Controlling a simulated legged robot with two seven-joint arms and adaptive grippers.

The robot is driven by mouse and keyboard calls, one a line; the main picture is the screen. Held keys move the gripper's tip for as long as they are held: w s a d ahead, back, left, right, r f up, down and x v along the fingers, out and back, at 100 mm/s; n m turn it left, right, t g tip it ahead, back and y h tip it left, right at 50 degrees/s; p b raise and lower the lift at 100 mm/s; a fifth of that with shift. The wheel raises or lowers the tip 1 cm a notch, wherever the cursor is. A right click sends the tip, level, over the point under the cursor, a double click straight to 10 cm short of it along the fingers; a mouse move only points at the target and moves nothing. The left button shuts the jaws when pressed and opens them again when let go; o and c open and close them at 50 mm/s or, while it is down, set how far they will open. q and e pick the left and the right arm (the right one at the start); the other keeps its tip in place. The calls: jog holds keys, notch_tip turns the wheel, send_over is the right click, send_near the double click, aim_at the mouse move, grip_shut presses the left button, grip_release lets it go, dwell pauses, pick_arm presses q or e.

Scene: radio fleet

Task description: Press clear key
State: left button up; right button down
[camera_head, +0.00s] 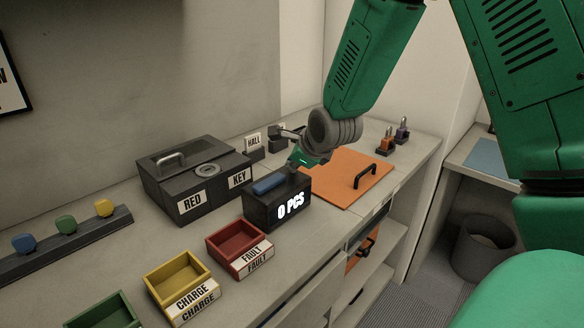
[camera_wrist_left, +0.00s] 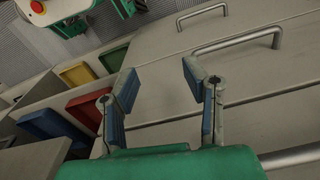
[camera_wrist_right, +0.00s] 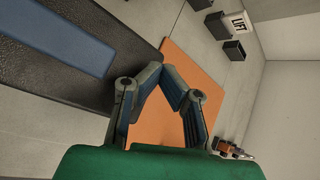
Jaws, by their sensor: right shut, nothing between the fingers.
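A black counter box (camera_head: 276,210) stands on the worktop, and its lit front reads "0 PCS". A long blue key (camera_head: 268,184) lies on its top; no "clear" label is legible. The key also shows in the right wrist view (camera_wrist_right: 62,40), left of my fingers. My right gripper (camera_head: 297,164) is shut and empty, close to the box's back right end. In the right wrist view its fingertips (camera_wrist_right: 163,75) meet in front of the orange panel, to the side of the blue key. My left gripper (camera_wrist_left: 160,80) is open and empty, facing drawer fronts with metal handles.
A dark box (camera_head: 190,180) marked "RED KEY" stands behind left of the counter. Red (camera_head: 238,240), yellow (camera_head: 178,275) and green (camera_head: 103,312) trays line the front edge. An orange panel (camera_head: 345,178) with a black handle lies right of the counter. Colored knobs (camera_head: 66,224) sit left.

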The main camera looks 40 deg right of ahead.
jog(key=shift+r+p, duration=0.9)
jog(key=shift+p, duration=0.05)
notch_tip(320, 180, up, 5)
jog(key=p, duration=0.4)
jog(key=shift+p, duration=0.4)
dwell(0.4)
